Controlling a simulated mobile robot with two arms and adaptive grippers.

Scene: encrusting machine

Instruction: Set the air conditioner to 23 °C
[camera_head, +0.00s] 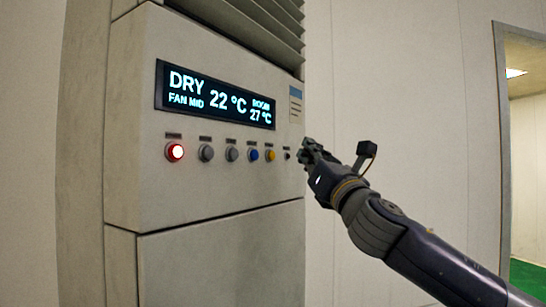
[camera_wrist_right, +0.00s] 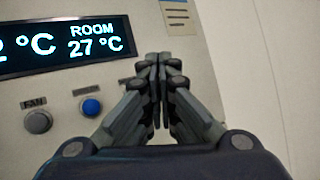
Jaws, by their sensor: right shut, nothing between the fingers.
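The air conditioner (camera_head: 220,190) is a tall pale cabinet with louvres at its top. Its dark display (camera_head: 215,97) reads DRY, FAN MID, 22 °C and ROOM 27 °C; part of the display (camera_wrist_right: 60,43) also shows in the right wrist view. Below it is a row of buttons: a lit red one (camera_head: 175,151), two grey ones, a blue one (camera_head: 253,154) and a yellow one (camera_head: 271,155). My right gripper (camera_head: 306,150) is shut and empty, at the panel's right end near the yellow button. In the right wrist view its fingers (camera_wrist_right: 158,62) hide the yellow button. My left gripper is out of view.
A paper label (camera_head: 296,104) is at the panel's upper right. A pale wall and a doorway (camera_head: 503,130) with green floor beyond lie to the right.

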